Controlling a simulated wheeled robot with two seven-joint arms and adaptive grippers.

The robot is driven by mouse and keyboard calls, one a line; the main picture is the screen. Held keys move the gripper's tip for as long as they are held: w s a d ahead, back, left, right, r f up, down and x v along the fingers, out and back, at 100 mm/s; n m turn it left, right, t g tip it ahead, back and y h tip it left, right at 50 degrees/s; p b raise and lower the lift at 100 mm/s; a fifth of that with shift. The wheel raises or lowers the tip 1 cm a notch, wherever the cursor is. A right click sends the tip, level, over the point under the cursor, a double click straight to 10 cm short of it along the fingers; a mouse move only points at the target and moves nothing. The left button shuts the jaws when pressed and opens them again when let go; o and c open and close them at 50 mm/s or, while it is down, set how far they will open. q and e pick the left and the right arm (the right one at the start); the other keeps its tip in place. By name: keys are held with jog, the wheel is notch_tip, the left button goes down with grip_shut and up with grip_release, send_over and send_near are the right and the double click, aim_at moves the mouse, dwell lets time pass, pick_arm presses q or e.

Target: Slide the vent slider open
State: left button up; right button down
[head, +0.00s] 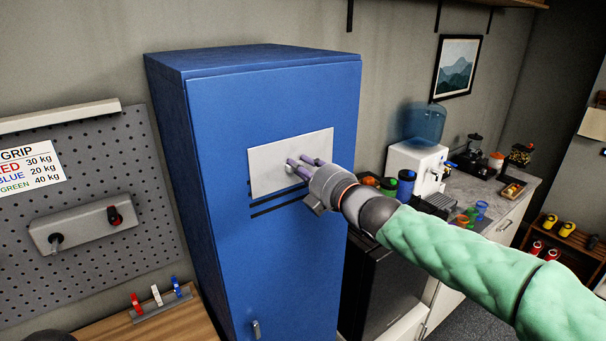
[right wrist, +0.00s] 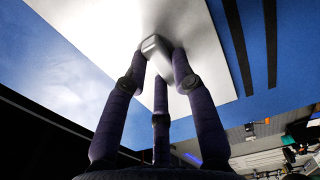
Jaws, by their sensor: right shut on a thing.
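The vent slider is a white rectangular plate (head: 270,165) on the front of the blue locker (head: 225,200). Dark vent slots (head: 276,205) show just below the plate's lower edge. My right gripper (head: 296,168) is at the right part of the plate, its purple fingers shut on a small knob. In the right wrist view the fingers close around the light knob (right wrist: 153,44) on the white plate (right wrist: 110,25), with two dark slots (right wrist: 238,45) beside it. My left gripper is not in view.
A pegboard (head: 100,240) with a grip panel is left of the locker. A wooden bench (head: 165,325) with three coloured clips stands below it. A water dispenser (head: 415,170) and a counter with cups are to the right. The locker's handle (head: 256,329) is low on its front.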

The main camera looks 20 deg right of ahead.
notch_tip(320, 180, up, 5)
jog(key=p, duration=0.2)
jog(key=shift+p, duration=0.4)
jog(key=shift+r, duration=0.2)
jog(key=c, duration=1)
grip_release()
jog(key=shift+s+d+f, duration=0.2)
jog(key=shift+s, duration=0.3)
send_near(295, 142)
jog(key=v, duration=0.5)
jog(key=shift+s+r, duration=0.15)
